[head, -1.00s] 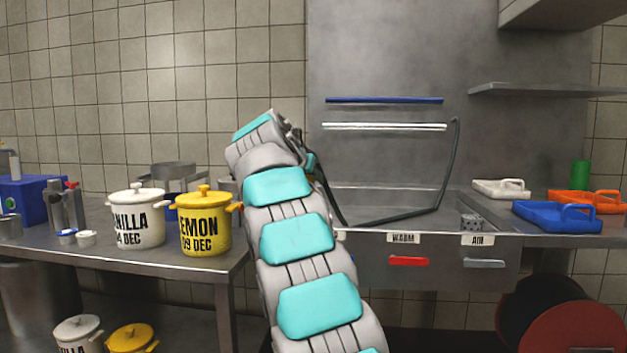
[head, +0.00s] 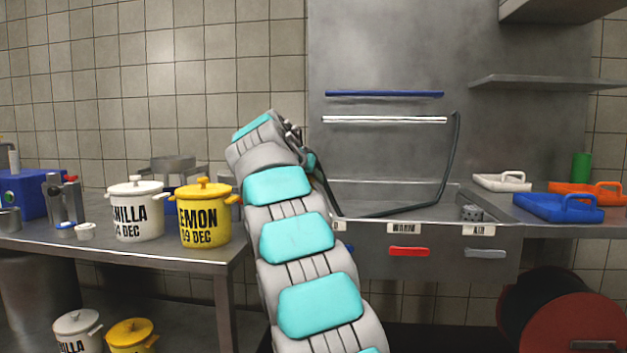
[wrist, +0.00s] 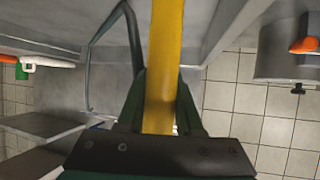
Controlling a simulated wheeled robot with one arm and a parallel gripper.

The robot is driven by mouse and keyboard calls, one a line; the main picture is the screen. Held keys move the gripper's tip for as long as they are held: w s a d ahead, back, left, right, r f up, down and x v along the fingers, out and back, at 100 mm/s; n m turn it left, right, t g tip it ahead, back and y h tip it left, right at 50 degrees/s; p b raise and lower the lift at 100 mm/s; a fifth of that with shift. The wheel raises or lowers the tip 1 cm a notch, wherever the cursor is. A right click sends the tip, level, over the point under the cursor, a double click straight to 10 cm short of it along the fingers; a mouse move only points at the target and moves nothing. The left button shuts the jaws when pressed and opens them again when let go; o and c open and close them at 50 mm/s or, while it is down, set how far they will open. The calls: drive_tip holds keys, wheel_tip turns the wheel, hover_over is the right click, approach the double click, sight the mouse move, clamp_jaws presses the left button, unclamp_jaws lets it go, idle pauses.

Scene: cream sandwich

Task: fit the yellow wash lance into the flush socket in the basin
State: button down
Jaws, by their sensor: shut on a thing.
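The yellow wash lance (wrist: 166,45) runs between the fingers of my gripper (wrist: 160,85) in the wrist view and continues past the top edge, so its far end is out of sight. My gripper is shut on it. In the head view my arm hides the lance and most of the gripper. The steel basin (head: 350,195) stands right of my arm, with a dark hose (head: 452,160) looping across it. A small grey block with dark holes (head: 472,213) sits at its right. I cannot make out the flush socket.
A white pot (head: 136,212) and a yellow pot (head: 204,225) stand on the left table. Blue (head: 550,208), white (head: 500,182) and orange (head: 590,190) trays lie right of the basin. A red lever (head: 408,251) and a grey lever (head: 486,253) are on the basin front.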

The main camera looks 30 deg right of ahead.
drive_tip(key=shift+f+b, duration=0.85)
drive_tip(key=shift+f, duration=0.15)
drive_tip(key=shift+c, duration=2.4)
unclamp_jaws()
drive_tip(key=shift+r, duration=0.1)
drive_tip(key=v, duration=0.8)
